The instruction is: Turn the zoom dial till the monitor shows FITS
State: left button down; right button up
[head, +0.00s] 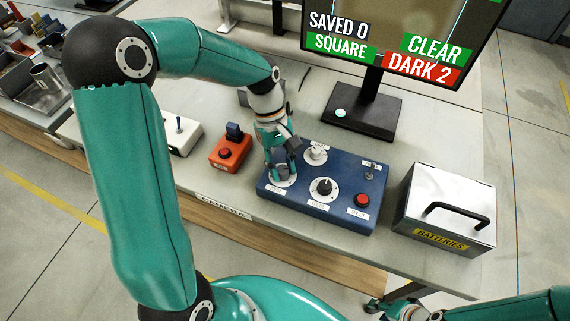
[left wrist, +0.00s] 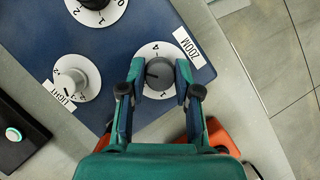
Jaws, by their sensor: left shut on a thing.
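The blue control box (head: 344,212) stands on the bench. My left gripper (head: 283,172) is over its near left dial; in the left wrist view, my gripper's fingers (left wrist: 158,88) are shut on both sides of the dark grey zoom dial (left wrist: 160,72), beside the label ZOOM. The dial sits on a white numbered disc. The monitor (head: 400,45) shows SAVED 0 on dark, SQUARE and CLEAR on green and DARK 2 on red; its top is cut off. My right gripper (head: 400,308) is partly in view at the bottom right, its fingers unclear.
The box also bears a grey LIGHT dial (left wrist: 77,77), a black dial (head: 324,186), a red button (head: 362,200) and a toggle switch (head: 370,166). A silver battery case (head: 420,208) stands to the right. An orange button box (head: 230,150) and a white switch box (head: 182,135) stand left.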

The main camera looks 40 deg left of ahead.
pick_arm(q)
jog(key=shift+w+a+r+m, duration=0.15)
jog(key=shift+w+m, duration=0.1)
jog(key=shift+m, duration=0.25)
jog(key=c, duration=0.9)
grip_release()
jog(key=shift+o, duration=0.4)
jog(key=v, duration=1.1)
jog(key=shift+w+r, duration=0.2)
jog(key=shift+r, duration=0.05)
